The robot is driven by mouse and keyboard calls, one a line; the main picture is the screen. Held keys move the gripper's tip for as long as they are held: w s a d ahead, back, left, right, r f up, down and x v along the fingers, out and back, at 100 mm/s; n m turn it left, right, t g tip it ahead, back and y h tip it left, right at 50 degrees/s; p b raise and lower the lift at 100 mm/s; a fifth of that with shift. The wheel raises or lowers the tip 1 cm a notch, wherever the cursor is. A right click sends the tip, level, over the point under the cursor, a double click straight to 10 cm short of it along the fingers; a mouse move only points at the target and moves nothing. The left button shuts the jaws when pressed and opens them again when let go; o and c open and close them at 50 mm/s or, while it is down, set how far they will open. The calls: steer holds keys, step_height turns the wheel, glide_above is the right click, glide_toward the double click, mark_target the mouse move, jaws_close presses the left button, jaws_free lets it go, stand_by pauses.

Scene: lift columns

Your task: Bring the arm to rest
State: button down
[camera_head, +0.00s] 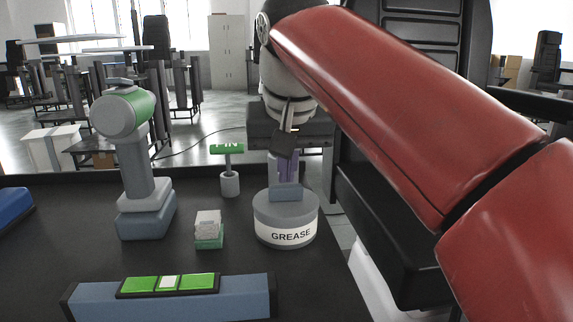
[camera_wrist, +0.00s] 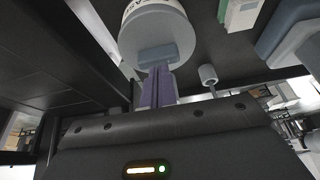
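My gripper (camera_head: 287,170) hangs from the end of my arm, with purple fingers pointing down at the grey block on the lid of the grease tin (camera_head: 286,235). The tin is round, grey and white, labelled GREASE, and stands upright on the dark table. In the wrist view the purple fingers (camera_wrist: 155,88) lie close side by side, in line with the block on the grey lid (camera_wrist: 178,36). Whether they touch the block, or have a gap between them, is not clear. I see nothing lifted.
On the dark table (camera_head: 110,268) stand a grey-green column-like device (camera_head: 138,170), a small green-topped post (camera_head: 229,183), a white-green block (camera_head: 208,230) and a blue bar with green panels (camera_head: 240,298). A blue object (camera_head: 12,208) lies at the left edge. A black chair-like frame is behind my arm.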

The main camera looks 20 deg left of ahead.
steer(key=shift+f, duration=0.3)
steer(key=shift+r, duration=0.1)
step_height(320, 180, up, 7)
steer(key=p, duration=0.4)
stand_by(0.8)
steer(key=shift+s, duration=0.1)
stand_by(0.4)
